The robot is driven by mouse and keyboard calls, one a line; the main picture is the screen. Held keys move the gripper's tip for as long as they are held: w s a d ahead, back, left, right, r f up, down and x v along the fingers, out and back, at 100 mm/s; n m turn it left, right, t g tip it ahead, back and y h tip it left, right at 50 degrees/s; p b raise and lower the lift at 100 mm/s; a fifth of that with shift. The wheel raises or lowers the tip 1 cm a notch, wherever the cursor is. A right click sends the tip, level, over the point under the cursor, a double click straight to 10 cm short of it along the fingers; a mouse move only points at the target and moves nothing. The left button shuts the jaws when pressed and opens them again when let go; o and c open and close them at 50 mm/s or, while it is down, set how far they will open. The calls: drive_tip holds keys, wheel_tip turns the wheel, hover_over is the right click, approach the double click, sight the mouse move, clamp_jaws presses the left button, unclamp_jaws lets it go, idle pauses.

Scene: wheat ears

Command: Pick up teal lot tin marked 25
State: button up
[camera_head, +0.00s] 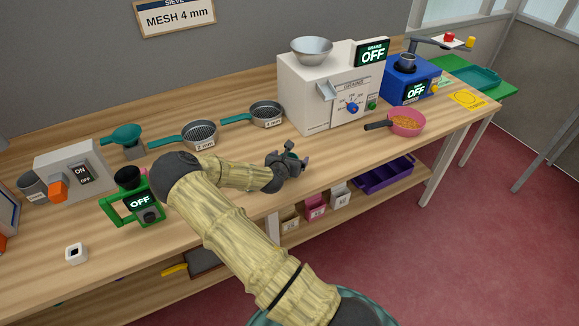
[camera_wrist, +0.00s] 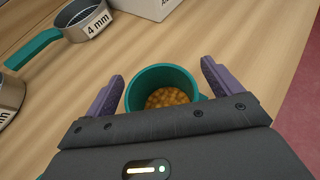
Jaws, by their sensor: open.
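A teal tin (camera_wrist: 165,76) holding round golden grains sits between my gripper's fingers in the wrist view. No number shows on the part of it in sight, so I cannot tell its marking. My gripper (camera_wrist: 161,74) is open, with one purple-grey finger on each side of the tin. The near part of the tin is hidden by the gripper body. In the head view my gripper (camera_head: 294,163) is low over the bench near its front edge, and it hides most or all of the tin.
Bare bench lies around the gripper. Small boxes (camera_head: 315,207) stand on the lower shelf.

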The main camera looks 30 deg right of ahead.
idle(0.3)
drive_tip(key=c, duration=1.1)
drive_tip(key=shift+r, duration=0.1)
wheel_tip(320, 180, up, 10)
drive_tip(key=b, duration=0.2)
